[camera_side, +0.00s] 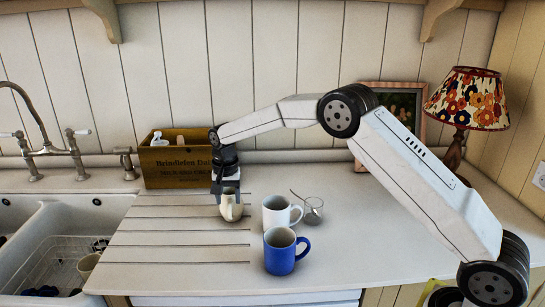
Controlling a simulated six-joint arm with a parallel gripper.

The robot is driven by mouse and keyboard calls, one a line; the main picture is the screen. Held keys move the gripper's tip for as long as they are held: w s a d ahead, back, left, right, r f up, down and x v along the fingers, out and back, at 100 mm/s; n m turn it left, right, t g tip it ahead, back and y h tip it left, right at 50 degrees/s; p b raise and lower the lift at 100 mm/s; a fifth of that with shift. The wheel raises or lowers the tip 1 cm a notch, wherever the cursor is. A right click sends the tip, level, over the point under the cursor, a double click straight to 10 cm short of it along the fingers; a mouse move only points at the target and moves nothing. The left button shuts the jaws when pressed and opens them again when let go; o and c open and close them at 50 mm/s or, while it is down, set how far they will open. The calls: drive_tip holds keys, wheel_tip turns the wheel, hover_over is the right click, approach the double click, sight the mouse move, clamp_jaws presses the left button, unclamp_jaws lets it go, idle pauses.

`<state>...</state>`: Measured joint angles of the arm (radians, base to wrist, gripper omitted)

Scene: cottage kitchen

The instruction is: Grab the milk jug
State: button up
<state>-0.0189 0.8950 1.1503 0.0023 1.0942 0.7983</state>
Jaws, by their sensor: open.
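A small cream jug (231,208), which looks like the milk jug, stands on the grooved part of the worktop. My gripper (228,196) points down over it, with the fingers at the jug's upper part. The gripper is open. The fingers hide part of the jug's rim, and I cannot tell whether they touch it.
A white mug (277,214) and a blue mug (281,252) stand close to the jug's right. A glass (313,212) with a spoon is further right. A wooden box (176,165) stands behind. A sink (60,235) is at left, a flowered lamp (468,100) at right.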

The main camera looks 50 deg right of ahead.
sight(229, 204)
drive_tip(key=shift+s+f, duration=0.1)
drive_tip(key=shift+f, duration=2.5)
clamp_jaws()
drive_tip(key=shift+r, duration=0.1)
